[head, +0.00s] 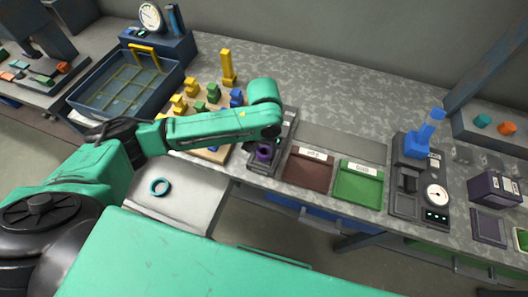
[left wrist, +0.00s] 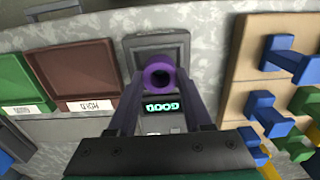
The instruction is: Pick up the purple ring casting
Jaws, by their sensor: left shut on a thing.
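The purple ring casting (head: 263,152) is at the dark gauge station (head: 254,168) on the bench, below the end of my left arm. It also shows in the left wrist view (left wrist: 159,74), upright toward the camera with its hole visible. My left gripper (left wrist: 160,88) has its two fingers on either side of the ring and is shut on it. A lit green display (left wrist: 161,107) shows just below the ring in that view. I cannot tell whether the ring touches the station. My right gripper is not in view.
A maroon tray (head: 308,171) and a green tray (head: 358,184) lie right of the station. A wooden board (head: 208,152) with colored blocks is left of it. A gauge device (head: 408,203) stands further right.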

